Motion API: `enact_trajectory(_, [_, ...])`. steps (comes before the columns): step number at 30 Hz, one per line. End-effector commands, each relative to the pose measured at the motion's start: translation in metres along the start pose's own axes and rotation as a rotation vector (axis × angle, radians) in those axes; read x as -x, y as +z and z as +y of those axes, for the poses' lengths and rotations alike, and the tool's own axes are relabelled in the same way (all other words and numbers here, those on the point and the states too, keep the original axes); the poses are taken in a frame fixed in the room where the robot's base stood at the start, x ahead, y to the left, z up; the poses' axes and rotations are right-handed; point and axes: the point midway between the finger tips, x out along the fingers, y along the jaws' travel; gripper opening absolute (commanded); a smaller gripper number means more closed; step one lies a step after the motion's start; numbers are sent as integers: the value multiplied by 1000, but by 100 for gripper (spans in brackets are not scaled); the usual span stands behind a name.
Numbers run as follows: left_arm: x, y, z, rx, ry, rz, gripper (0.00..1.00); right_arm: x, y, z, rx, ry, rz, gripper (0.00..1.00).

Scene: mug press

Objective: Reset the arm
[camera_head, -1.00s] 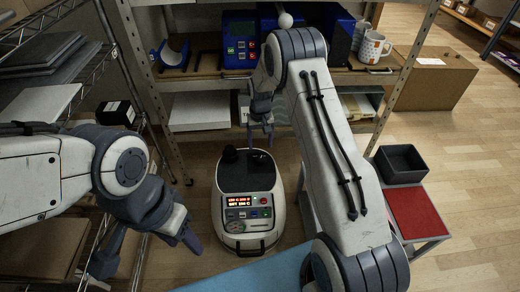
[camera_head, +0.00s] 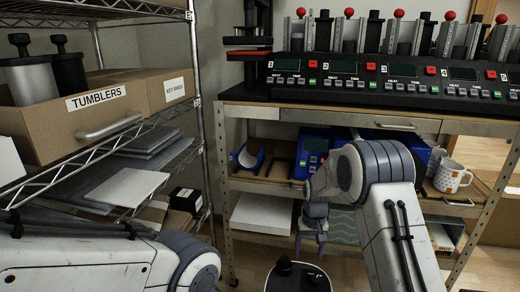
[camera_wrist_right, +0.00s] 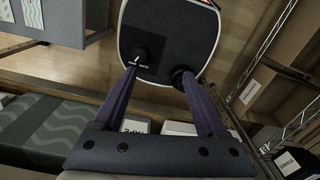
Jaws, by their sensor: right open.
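My right gripper (camera_head: 312,235) hangs in front of the lower shelves of the rack, left of its arm's elbow. It is open, with its fingers pointing down. In the right wrist view its two purple fingers (camera_wrist_right: 158,72) are spread apart with nothing held between them. My left arm's links cross the lower left corner of the head view, and its gripper is outside the picture.
A row of mug presses (camera_head: 400,75) stands on the rack's top. A patterned white mug (camera_head: 451,178) sits on the shelf below, at right. A wire shelf at left holds a tumbler box (camera_head: 85,130) and dark trays (camera_head: 145,150). A white box (camera_head: 262,214) lies low.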

Motion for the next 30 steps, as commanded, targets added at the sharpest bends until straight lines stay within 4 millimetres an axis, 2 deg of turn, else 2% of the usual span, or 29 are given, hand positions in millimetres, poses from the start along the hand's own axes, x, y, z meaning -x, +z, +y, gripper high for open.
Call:
enact_trajectory(1, [0, 0, 0, 0, 0, 0, 50, 25, 16, -24, 55, -6, 9, 74])
enact_trajectory(3, [0, 0, 0, 0, 0, 0, 50, 54, 46, -54, 130, -13, 13, 74])
enact_trajectory(5, [0, 0, 0, 0, 0, 0, 50, 76, 76, -75, 195, -19, 15, 74])
enact_trajectory(6, [0, 0, 0, 0, 0, 0, 50, 89, 96, -88, 239, -24, 17, 74])
enact_trajectory(10, [0, 0, 0, 0, 0, 0, 50, 124, 170, -115, 379, -40, 19, 74])
enact_trajectory(12, [0, 0, 0, 0, 0, 0, 50, 136, 208, -121, 448, -48, 20, 74])
enact_trajectory(15, [0, 0, 0, 0, 0, 0, 50, 146, 254, -123, 533, -58, 20, 74])
enact_trajectory(21, [0, 0, 0, 0, 0, 0, 50, 152, 323, -112, 662, -75, 18, 74])
enact_trajectory(25, [0, 0, 0, 0, 0, 0, 50, 151, 360, -101, 737, -85, 18, 74])
enact_trajectory(26, [6, 0, 0, 0, 0, -1, 50, 157, 363, -99, 746, -85, 16, 74])
enact_trajectory(27, [22, -1, 2, 0, 0, -1, 50, 172, 360, -101, 738, -84, 15, 74])
enact_trajectory(30, [42, -2, 3, 0, 0, 1, 50, 192, 359, -101, 735, -83, 13, 74])
